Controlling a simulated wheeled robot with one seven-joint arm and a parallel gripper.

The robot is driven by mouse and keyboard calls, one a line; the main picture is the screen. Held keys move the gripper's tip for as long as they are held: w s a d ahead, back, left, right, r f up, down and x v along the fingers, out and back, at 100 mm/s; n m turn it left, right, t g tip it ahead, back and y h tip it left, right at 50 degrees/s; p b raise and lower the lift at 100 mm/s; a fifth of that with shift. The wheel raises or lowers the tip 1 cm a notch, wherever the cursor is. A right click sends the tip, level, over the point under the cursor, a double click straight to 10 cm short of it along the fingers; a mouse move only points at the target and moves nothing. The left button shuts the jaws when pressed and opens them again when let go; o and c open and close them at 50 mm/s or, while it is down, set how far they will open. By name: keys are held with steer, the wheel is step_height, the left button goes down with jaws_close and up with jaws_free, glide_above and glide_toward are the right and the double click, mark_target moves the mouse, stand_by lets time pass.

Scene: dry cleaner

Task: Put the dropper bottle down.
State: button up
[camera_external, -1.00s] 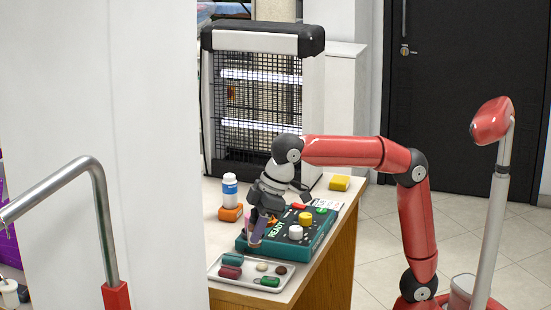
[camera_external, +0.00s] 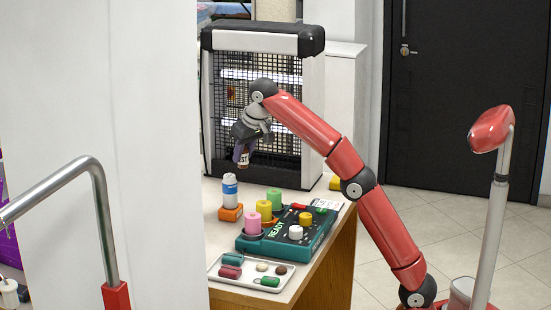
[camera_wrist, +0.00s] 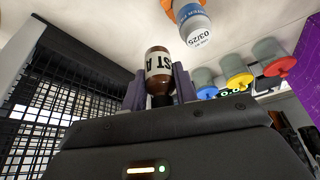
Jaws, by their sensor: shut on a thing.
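The dropper bottle is small and brown with a white label; it shows between the fingers in the wrist view (camera_wrist: 158,66). In the external view the dropper bottle (camera_external: 244,160) hangs below my gripper (camera_external: 242,150), in the air in front of the black mesh grille. My gripper (camera_wrist: 160,92) is shut on it from both sides, and its far end sticks out past the fingertips. It is apart from the counter (camera_external: 215,195). Part of the bottle is hidden by the fingers.
A white bottle with a blue band (camera_external: 230,187) stands on an orange block (camera_external: 231,213). A teal panel (camera_external: 270,248) carries pink, yellow and green cylinders. A tray (camera_external: 225,279) with several small items lies in front. The mesh-fronted heater (camera_external: 225,110) stands behind.

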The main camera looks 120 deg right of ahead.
steer(key=s+d+f+m+g+b, duration=0.1)
steer(key=s+f+m, duration=0.1)
steer(key=f, duration=0.1)
steer(key=s+d+f+m+b, duration=0.1)
steer(key=s+d+f+m, duration=0.1)
steer(key=s+f, duration=0.1)
steer(key=s+d+f+m+g+b, duration=0.1)
steer(key=s+d+f+m, duration=0.1)
steer(key=f, duration=0.1)
steer(key=shift+s+f+g+b, duration=0.25)
steer(key=shift+s+g+b, duration=0.05)
steer(key=shift+b, duration=0.1)
steer(key=shift+f+b, duration=0.8)
steer(key=shift+f, duration=1.15)
steer(key=shift+f, duration=0.2)
steer(key=o, duration=1)
